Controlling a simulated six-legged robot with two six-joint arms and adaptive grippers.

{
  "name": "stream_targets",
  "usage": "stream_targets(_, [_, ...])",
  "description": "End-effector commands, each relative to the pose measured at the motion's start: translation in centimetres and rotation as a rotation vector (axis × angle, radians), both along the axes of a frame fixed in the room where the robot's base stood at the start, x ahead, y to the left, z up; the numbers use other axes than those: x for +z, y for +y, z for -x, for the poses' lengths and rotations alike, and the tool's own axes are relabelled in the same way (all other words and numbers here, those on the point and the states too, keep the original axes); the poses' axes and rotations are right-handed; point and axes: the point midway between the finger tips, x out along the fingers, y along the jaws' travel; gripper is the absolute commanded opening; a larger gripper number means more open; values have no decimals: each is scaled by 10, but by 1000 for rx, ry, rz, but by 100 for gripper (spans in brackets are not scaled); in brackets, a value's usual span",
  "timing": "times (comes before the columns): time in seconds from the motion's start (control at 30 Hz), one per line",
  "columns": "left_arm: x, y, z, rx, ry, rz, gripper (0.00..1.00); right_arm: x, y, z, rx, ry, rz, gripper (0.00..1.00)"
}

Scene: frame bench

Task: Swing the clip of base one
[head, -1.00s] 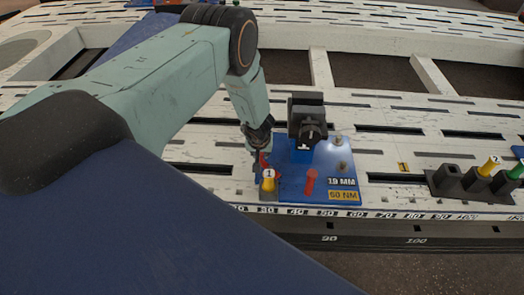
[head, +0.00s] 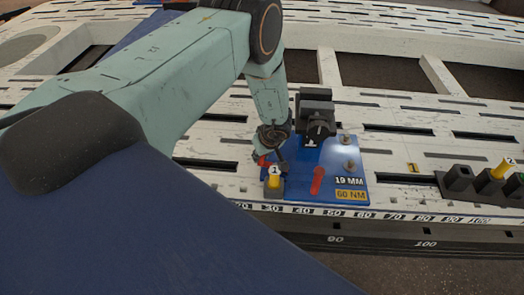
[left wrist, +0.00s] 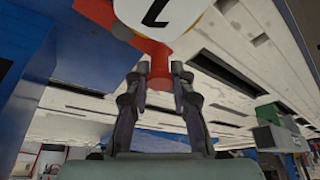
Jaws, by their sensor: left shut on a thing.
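The blue base plate (head: 342,171) lies on the slotted white bench, with labels reading 19 MM and 60 NM. A yellow knob marked 1 (head: 274,181) stands at its front left corner. My left gripper (head: 271,158) is just behind that knob, at the plate's left edge. A small red part, seemingly the clip (head: 262,161), shows at its fingertips. In the left wrist view, the two fingers (left wrist: 157,76) close on this red part (left wrist: 159,58), below a white disc marked 1 (left wrist: 160,12). The clip's far end is hidden. My right gripper is not in view.
A black block (head: 317,120) stands at the back of the plate. A red peg (head: 317,180) and two metal studs (head: 348,165) rise from the plate. A dark holder (head: 457,184) with a yellow plug (head: 503,168) stands at the right. The bench between is clear.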

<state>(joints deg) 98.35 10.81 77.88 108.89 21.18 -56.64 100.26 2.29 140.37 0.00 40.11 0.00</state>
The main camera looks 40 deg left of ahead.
Motion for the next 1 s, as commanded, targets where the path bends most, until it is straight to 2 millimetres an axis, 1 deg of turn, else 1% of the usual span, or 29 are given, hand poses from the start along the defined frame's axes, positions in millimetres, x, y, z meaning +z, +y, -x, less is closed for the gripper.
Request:
stream_targets(0.47, [1,2,1,16,1,-4,0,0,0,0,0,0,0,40])
stream_targets(0.5, [1,2,1,16,1,-4,25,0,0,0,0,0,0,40])
stream_targets(0.77, [0,1,1,13,0,-1,47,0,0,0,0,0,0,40])
stream_targets(1.0, [0,0,1,12,0,-1,47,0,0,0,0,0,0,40])
